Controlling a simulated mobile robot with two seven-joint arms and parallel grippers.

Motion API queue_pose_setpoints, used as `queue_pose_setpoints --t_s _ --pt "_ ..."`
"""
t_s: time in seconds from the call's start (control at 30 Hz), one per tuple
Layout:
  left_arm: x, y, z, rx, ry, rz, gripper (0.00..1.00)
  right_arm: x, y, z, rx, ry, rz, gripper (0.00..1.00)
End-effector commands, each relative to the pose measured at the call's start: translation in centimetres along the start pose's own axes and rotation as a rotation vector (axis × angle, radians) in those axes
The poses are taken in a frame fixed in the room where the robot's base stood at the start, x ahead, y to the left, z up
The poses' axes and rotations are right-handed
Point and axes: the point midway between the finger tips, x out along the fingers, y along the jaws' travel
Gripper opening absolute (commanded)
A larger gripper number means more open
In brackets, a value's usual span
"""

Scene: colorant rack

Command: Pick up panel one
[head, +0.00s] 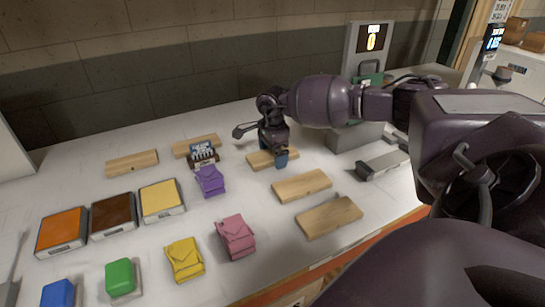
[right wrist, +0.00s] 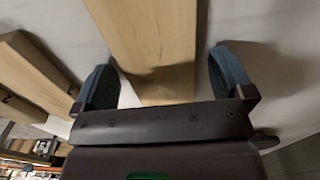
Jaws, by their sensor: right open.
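In the right wrist view this panel (right wrist: 152,40) runs between the two open fingers of the gripper (right wrist: 163,82), with a gap on each side. Two other panels, the middle right panel (head: 302,186) and the front right panel (head: 329,217), lie nearer me. My left gripper is not in view.
Two panels (head: 132,163) (head: 193,147) lie at the back left. The wall closes the back.

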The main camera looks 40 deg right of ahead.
Motion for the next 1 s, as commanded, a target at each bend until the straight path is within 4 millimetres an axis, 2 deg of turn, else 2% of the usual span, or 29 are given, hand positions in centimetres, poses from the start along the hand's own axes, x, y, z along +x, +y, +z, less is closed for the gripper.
queue_pose_setpoints --t_s 0.13,0.4,0.5,0.77,0.87,1.0 --pt "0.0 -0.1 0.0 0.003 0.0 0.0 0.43 -0.1 0.0 0.0 0.0 0.0 -0.001 0.97" --pt "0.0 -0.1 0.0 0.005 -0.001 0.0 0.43 -0.1 0.0 0.0 0.0 0.0 0.0 0.56" --pt "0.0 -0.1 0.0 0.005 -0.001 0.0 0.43 -0.1 0.0 0.0 0.0 0.0 -0.001 0.43" --pt "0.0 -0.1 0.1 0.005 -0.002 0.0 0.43 -0.3 0.0 0.0 0.0 0.0 -0.001 0.43" --pt "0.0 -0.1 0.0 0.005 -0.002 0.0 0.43 -1.1 0.0 0.0 0.0 0.0 -0.002 0.43" --pt "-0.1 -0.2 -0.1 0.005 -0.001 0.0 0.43 -3.3 -0.1 0.0 0.0 0.0 -0.005 0.43"
